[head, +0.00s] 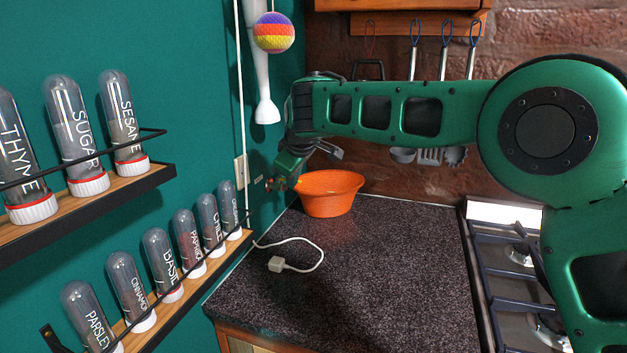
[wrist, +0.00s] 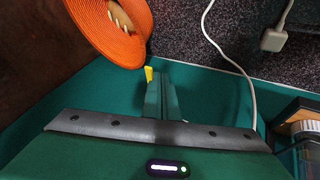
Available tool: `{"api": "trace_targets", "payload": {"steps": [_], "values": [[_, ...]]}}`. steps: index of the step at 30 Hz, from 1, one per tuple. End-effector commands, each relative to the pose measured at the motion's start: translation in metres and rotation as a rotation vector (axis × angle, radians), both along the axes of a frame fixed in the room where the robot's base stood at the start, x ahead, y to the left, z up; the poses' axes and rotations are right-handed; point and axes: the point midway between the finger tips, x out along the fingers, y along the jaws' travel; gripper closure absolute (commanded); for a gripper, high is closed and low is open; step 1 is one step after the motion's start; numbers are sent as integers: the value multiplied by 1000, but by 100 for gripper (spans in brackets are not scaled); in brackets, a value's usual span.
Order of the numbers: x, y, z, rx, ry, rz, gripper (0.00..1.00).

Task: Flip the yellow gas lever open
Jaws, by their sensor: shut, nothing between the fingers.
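The yellow gas lever (wrist: 148,74) shows in the wrist view as a small yellow piece right at the tips of my gripper (wrist: 158,82). The fingers are closed together with nothing between them. They look next to the lever; I cannot tell if they touch it. In the head view my gripper (head: 283,178) is by the teal wall, left of the orange bowl. A small brass-coloured fitting (head: 274,184) shows at the wall there. The rest of the lever is mostly hidden behind my gripper, so its angle is unclear.
The orange bowl (head: 330,205) stands on the dark counter (head: 360,270) close to the gripper. A white cable with a plug (head: 277,264) lies on the counter. Spice shelves (head: 150,320) line the left wall. The gas hob (head: 510,270) is at right.

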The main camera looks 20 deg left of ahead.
Motion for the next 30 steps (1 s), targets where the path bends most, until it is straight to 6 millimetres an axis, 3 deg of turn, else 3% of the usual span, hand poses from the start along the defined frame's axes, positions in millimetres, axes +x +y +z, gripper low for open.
{"api": "trace_targets", "payload": {"steps": [15,30], "values": [[3,-1,0,-1,-1,0,100],[-8,11,0,-1,0,3,100]]}}
